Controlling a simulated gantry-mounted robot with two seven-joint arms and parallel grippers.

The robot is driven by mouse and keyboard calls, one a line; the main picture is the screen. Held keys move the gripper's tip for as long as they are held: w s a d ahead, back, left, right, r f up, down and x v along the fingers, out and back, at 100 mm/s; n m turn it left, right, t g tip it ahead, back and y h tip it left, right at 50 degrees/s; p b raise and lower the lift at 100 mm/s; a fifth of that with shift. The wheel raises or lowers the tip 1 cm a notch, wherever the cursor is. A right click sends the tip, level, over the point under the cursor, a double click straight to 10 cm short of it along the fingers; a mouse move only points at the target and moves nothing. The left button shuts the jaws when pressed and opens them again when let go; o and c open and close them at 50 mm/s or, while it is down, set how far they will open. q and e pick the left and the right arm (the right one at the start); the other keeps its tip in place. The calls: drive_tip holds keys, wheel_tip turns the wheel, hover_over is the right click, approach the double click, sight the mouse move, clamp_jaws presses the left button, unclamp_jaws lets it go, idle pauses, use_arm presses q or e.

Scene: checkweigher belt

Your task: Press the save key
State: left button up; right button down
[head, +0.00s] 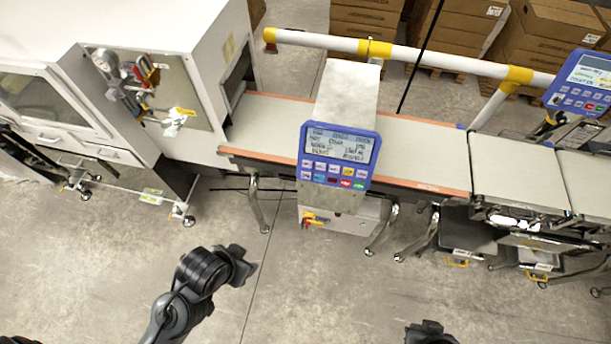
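A blue control panel (339,156) with a lit text display (340,145) faces me from the front of the belt. Below its display are two rows of small coloured keys (334,174); their labels are too small to read, so I cannot tell which is the save key. A second blue panel (583,83) with a display and keys stands at the upper right. My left gripper (246,266) is in front of the belt, below and left of the near panel, touching nothing. My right gripper (431,331) shows only in part at the bottom edge. The opening of both grippers is unclear.
The conveyor belt (418,150) runs across behind the near panel, from a white machine (200,40) at the left. A white and yellow rail (420,56) runs behind it. Cardboard boxes (465,35) stand at the back. The concrete floor (320,290) in front is clear.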

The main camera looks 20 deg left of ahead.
use_arm(q)
drive_tip(key=shift+a, duration=0.15)
clamp_jaws()
idle(1.0)
